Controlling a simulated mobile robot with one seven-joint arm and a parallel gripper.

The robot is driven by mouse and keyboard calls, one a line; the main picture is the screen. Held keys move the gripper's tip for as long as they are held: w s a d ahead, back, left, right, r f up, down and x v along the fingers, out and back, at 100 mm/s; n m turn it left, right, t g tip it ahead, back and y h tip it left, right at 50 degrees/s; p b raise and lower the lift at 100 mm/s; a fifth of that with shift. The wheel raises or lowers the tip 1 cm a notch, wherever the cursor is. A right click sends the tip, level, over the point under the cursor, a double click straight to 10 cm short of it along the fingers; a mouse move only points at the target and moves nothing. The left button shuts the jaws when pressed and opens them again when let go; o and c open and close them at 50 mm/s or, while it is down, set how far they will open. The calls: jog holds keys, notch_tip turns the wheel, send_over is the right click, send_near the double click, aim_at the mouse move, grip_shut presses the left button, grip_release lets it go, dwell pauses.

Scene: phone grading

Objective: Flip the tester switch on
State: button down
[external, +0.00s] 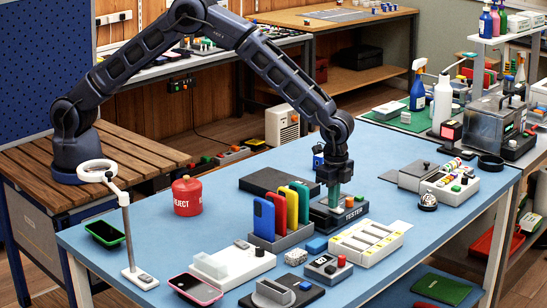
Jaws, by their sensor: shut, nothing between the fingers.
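The tester (354,213) is a dark box with a white "TESTER" label on its front, on the blue table right of the middle. A teal-green upright piece (334,196) shows at the tester, directly below my gripper. My gripper (333,182) points down over the tester, with its fingers shut and nothing held. The fingertips are close to the tester's top; I cannot tell whether they touch it. The switch is too small or hidden behind the gripper to make out, so its position cannot be told.
A rack with blue, red, yellow and green phones (264,217) stands just left of the tester. A white slotted tray (366,240) lies in front. A dark flat box (275,181) lies behind the rack. A red reject can (187,196) stands left. Open table lies behind the tester.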

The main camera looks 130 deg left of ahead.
jog(key=shift+s+f, duration=0.15)
jog(key=shift+f, duration=0.35)
jog(key=shift+w+d+r, duration=0.15)
jog(key=shift+w+r, duration=0.05)
jog(key=shift+w, duration=0.65)
jog(key=shift+w+r, duration=0.1)
jog(key=shift+r, duration=0.2)
notch_tip(320, 180, up, 14)
jog(key=shift+a, duration=0.25)
